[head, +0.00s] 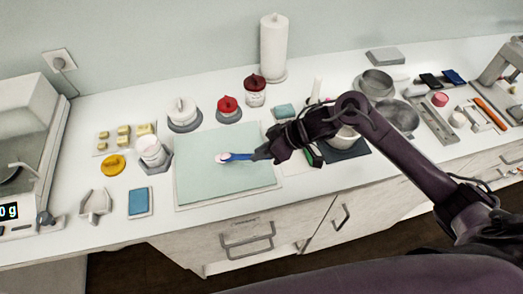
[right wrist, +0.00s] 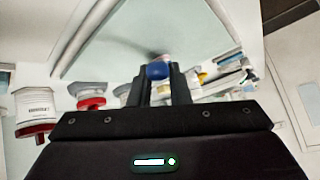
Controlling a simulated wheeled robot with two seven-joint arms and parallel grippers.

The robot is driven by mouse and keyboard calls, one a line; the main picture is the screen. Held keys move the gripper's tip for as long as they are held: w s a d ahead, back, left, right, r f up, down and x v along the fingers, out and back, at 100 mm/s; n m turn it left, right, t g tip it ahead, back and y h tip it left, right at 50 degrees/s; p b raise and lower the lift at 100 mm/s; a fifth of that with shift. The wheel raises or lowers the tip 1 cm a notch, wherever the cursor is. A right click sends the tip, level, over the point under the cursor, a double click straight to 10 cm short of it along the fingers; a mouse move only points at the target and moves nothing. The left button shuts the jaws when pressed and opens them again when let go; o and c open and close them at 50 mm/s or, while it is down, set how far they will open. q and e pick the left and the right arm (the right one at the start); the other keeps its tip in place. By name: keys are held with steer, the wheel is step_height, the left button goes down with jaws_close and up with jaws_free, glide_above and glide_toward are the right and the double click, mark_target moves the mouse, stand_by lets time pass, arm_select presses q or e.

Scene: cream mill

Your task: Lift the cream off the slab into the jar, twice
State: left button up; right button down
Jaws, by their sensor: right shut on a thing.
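The pale green slab (head: 225,180) lies flat on the white counter and also fills the top of the right wrist view (right wrist: 120,45). My right gripper (head: 268,151) is shut on a blue-handled spatula (head: 241,156), whose blue part shows between the fingers in the right wrist view (right wrist: 159,71). The spatula points left over the slab, with a small pinkish-white dab (head: 222,158) at its tip; I cannot tell if this touches the slab. A white jar (head: 151,150) stands in a grey holder just left of the slab. My left gripper is out of view.
A yellow disc (head: 113,165) lies left of the jar, and a blue pad (head: 140,202) in front of it. Lidded pots (head: 184,113) and a red-topped pot (head: 228,106) stand behind the slab. A scale (head: 20,150) is at far left. Bowls (head: 397,116) stand right.

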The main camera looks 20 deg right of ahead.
steer(key=shift+f, duration=0.15)
stand_by(1.5)
steer(key=shift+p, duration=0.35)
step_height(320, 180, up, 6)
steer(key=p, duration=0.6)
stand_by(0.4)
